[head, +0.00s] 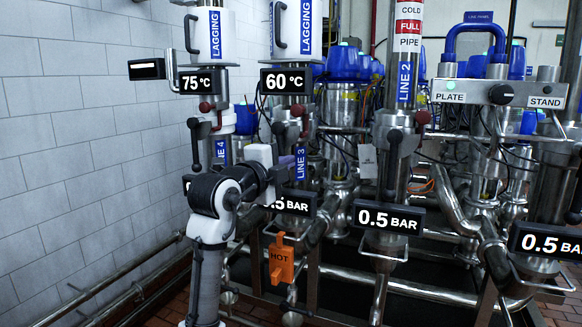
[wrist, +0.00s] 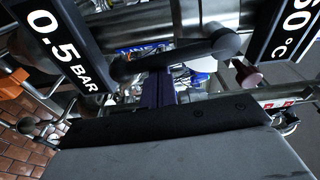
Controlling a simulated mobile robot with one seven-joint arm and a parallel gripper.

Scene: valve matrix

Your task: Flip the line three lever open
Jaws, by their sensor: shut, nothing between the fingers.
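The line three pipe carries a blue LINE 3 label (head: 300,163) in the head view. Its black lever (head: 279,130) hangs in front of the pipe, below the 60 °C sign, with a rounded knob. In the wrist view the lever (wrist: 178,57) is a dark bar crossing just ahead of my fingertips. My gripper (head: 287,160) is at the lever's lower part, its purple fingers shut and empty. In the wrist view the gripper (wrist: 158,88) points at the lever's underside; I cannot tell whether it touches. The arm hides part of the lever in the head view.
A 60 °C sign (head: 286,81) is above and a 0.5 BAR sign (wrist: 62,45) below the lever. The line two lever (head: 394,140) is to the right, the line four lever (head: 194,128) to the left.

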